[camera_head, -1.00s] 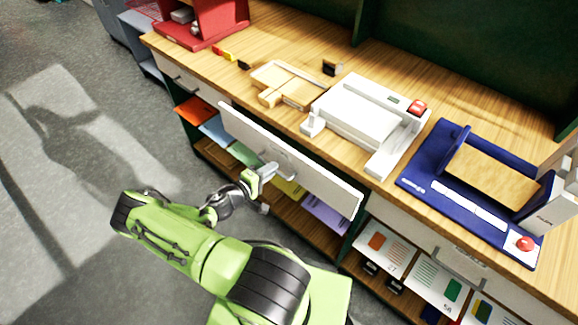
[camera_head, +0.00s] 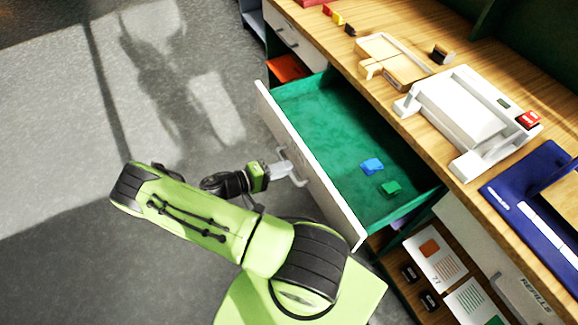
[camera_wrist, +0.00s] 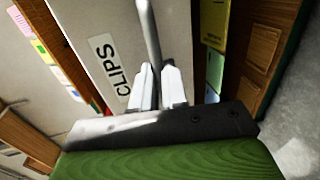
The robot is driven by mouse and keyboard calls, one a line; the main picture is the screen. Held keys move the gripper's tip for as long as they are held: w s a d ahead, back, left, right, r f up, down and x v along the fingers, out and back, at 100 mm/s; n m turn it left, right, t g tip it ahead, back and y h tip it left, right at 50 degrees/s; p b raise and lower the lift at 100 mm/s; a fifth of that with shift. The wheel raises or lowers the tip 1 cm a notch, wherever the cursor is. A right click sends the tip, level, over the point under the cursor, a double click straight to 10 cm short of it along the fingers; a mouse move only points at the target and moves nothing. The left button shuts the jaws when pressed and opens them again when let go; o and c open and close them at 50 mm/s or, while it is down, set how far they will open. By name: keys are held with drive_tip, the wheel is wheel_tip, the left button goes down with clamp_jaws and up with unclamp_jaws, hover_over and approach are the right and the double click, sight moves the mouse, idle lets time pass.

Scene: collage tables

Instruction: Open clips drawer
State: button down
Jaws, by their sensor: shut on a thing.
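The clips drawer has a white front (camera_head: 318,182) and stands pulled well out from under the wooden table. Its green-lined inside (camera_head: 335,130) shows, with a blue clip (camera_head: 371,166) and a green clip (camera_head: 390,188) lying in it. In the wrist view the drawer front (camera_wrist: 85,50) carries a label reading "CLIPS" (camera_wrist: 115,68). My gripper (camera_head: 284,170) is at the drawer's front. Its two fingers (camera_wrist: 158,85) are shut on the metal bar handle (camera_wrist: 148,35), which also shows in the head view (camera_head: 297,180).
On the table stand a white device with a red button (camera_head: 460,115), a wooden holder (camera_head: 390,62) and a blue device (camera_head: 535,200). A drawer labelled "REFILLS" (camera_head: 535,298) is shut at the lower right. Open grey floor (camera_head: 110,120) lies to the left.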

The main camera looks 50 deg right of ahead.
drive_tip(key=shift+w+a, duration=0.2)
drive_tip(key=shift+a, duration=0.25)
drive_tip(key=c, duration=1.2)
unclamp_jaws()
drive_tip(key=v, duration=1.5)
drive_tip(key=shift+w+a, duration=0.25)
drive_tip(key=shift+a, duration=0.05)
